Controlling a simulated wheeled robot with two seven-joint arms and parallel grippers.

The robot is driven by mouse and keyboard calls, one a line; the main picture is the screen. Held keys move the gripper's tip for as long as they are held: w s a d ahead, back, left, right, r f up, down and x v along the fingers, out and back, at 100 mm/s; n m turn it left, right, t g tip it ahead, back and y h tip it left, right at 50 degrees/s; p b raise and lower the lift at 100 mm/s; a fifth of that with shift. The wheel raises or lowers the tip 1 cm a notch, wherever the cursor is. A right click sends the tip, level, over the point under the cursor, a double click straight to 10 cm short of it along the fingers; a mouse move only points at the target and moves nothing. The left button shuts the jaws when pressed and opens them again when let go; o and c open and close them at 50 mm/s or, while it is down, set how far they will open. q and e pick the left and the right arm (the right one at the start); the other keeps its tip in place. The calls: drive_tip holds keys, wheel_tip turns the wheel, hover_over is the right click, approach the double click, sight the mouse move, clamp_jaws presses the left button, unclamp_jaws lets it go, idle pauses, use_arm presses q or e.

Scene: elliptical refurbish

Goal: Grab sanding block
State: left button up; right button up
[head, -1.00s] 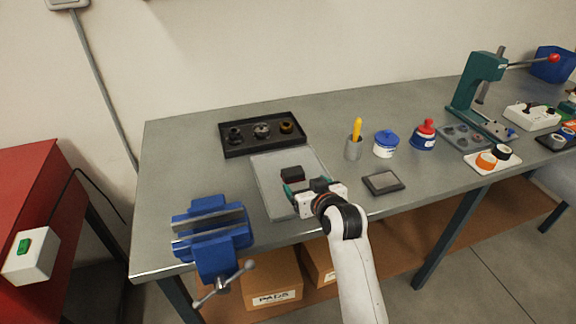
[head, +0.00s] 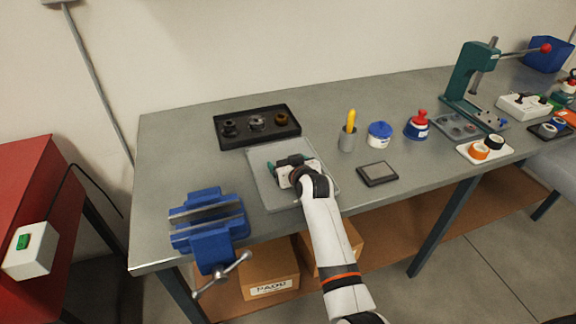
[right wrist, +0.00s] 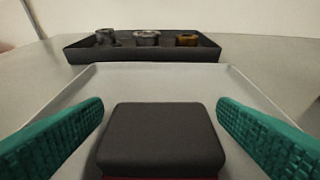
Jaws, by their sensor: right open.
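The sanding block (right wrist: 160,138) is a dark grey block with a red lower edge. It lies in a shallow grey tray (right wrist: 205,82), between the two teal fingers of my right gripper (right wrist: 160,145) in the right wrist view. The fingers are open, with a gap on each side of the block. In the head view my right gripper (head: 292,163) is over the same grey tray (head: 285,204), and it hides most of the block. My left gripper is not in view.
A black tray (head: 222,142) with several ring-like parts stands behind the grey tray. A blue vise (head: 210,222) is at the front left. A dark flat pad (head: 377,174), a cup with a yellow-handled tool (head: 347,140) and blue-lidded jar (head: 379,136) stand to the right.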

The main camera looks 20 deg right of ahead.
drive_tip(key=c, duration=1.1)
drive_tip(key=shift+r, duration=0.2)
